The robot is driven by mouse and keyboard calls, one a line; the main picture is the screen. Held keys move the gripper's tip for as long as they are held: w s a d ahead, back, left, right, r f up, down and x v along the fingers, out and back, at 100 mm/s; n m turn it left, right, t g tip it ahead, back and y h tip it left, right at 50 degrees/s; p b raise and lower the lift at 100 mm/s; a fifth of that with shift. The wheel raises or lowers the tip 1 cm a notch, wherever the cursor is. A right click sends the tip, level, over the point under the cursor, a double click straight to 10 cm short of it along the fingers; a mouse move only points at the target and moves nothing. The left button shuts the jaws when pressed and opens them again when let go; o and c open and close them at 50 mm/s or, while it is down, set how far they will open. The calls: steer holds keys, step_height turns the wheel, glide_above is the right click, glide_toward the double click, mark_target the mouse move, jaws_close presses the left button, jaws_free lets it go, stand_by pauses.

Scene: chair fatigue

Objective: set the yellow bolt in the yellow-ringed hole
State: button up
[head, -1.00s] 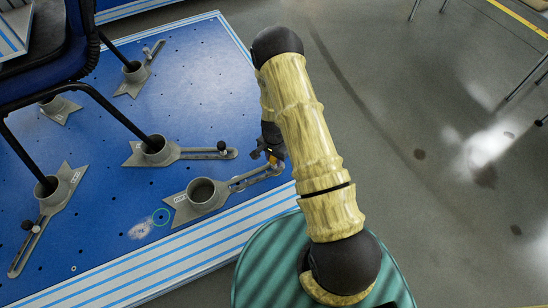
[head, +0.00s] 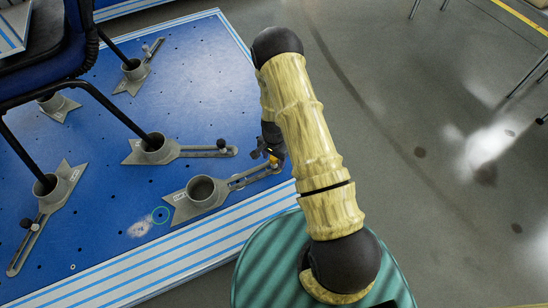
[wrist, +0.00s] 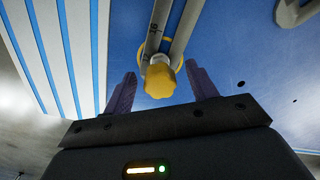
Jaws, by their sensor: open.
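The yellow bolt (wrist: 160,80) shows in the wrist view, its knobbed head facing my camera at the end of a grey slotted bar (wrist: 172,30). My gripper (wrist: 160,88) is open, with one dark finger on each side of the bolt head and a gap to both. Pale yellow edging shows around the slot behind the bolt; I cannot tell whether it is the ringed hole. In the head view my gripper (head: 268,153) is partly hidden by my arm, over the end of the slotted foot holder (head: 202,190).
The blue plate (head: 190,85) has small holes and a striped edge (head: 190,245). Chair legs stand in other grey cup holders (head: 155,150) with dark-knobbed slotted bars. The chair (head: 40,60) rises at the upper left. Open grey floor (head: 420,100) lies to the right.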

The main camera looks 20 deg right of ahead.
step_height(320, 180, up, 17)
steer(key=p, duration=0.9)
steer(key=shift+r, duration=0.2)
stand_by(0.3)
steer(key=s+r+n+t+p, duration=0.1)
steer(key=s+r+n+p, duration=0.3)
steer(key=r, duration=0.7)
steer(key=s+r+n+t+p, duration=0.1)
steer(key=s+r+n+p, duration=0.15)
steer(key=s+r, duration=0.65)
steer(key=s+r+n+t+p, duration=0.1)
steer(key=s+r+n+p, duration=0.15)
steer(key=r, duration=1.15)
step_height(320, 180, up, 38)
steer(key=p, duration=3.7)
steer(key=shift+f+n, duration=0.25)
steer(key=shift+n, duration=0.15)
steer(key=shift+w, duration=0.1)
